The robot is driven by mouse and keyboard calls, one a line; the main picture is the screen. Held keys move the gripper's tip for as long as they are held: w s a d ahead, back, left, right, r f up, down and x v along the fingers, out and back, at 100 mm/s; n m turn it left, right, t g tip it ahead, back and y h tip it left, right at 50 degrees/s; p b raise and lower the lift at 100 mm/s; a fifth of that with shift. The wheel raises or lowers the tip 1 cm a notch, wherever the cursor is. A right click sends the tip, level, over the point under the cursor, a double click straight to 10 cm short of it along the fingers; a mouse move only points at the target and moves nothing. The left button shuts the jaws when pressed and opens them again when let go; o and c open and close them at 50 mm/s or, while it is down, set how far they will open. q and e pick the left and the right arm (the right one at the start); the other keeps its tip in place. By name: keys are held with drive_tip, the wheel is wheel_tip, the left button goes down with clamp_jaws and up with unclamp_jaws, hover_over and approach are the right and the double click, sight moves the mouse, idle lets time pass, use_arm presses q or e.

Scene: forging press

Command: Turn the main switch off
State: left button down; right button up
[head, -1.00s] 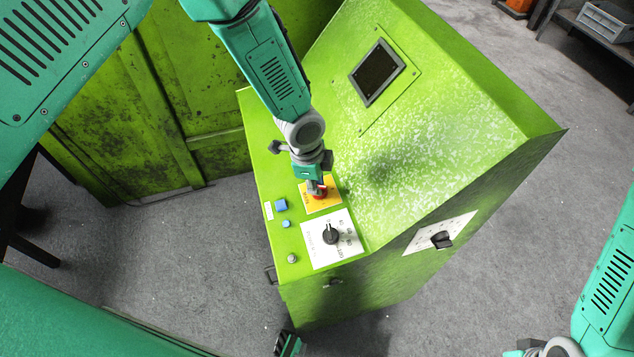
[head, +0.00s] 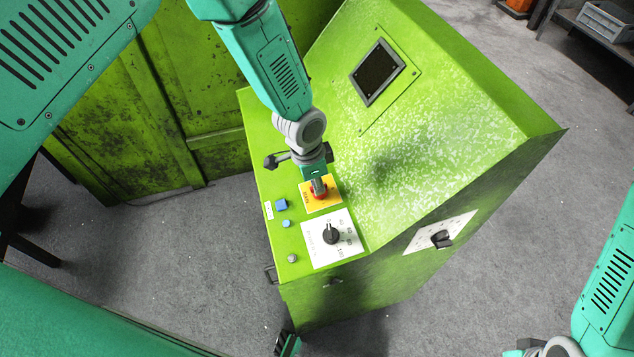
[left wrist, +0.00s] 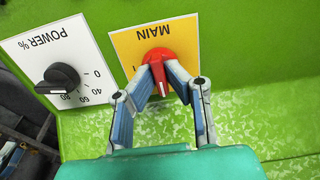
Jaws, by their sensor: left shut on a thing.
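The main switch is a red knob (head: 320,197) on a yellow plate (head: 332,189) marked MAIN, on the green console's left ledge. In the left wrist view the red knob (left wrist: 156,55) sits between the fingertips, its grip with a white mark pointing toward the palm. My left gripper (head: 319,186) reaches down from above and is shut on the knob; the left wrist view shows a finger on each side (left wrist: 161,76). The fingers partly hide the knob in the head view. Only my right arm's forearm and wrist show at the bottom right; its fingers are out of frame.
A white plate with a black POWER % knob (head: 330,235) lies close beside the switch. Blue buttons (head: 281,204) sit to its left. Another black knob (head: 441,239) is on the console's side. A dark screen (head: 377,72) is on the sloped face.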

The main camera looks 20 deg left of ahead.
sight(311, 187)
use_arm(q)
drive_tip(key=shift+w+d+r, duration=0.1)
drive_tip(key=shift+w+r, duration=0.05)
drive_tip(key=shift+w, duration=0.05)
drive_tip(key=c, duration=1.6)
unclamp_jaws()
drive_tip(key=r, duration=0.4)
drive_tip(key=a+r, duration=0.1)
drive_tip(key=r, duration=0.2)
drive_tip(key=s+r, duration=0.1)
drive_tip(key=r, duration=0.3)
drive_tip(key=shift+a+r, duration=0.2)
drive_tip(key=shift+r, duration=0.1)
drive_tip(key=shift+f, duration=0.1)
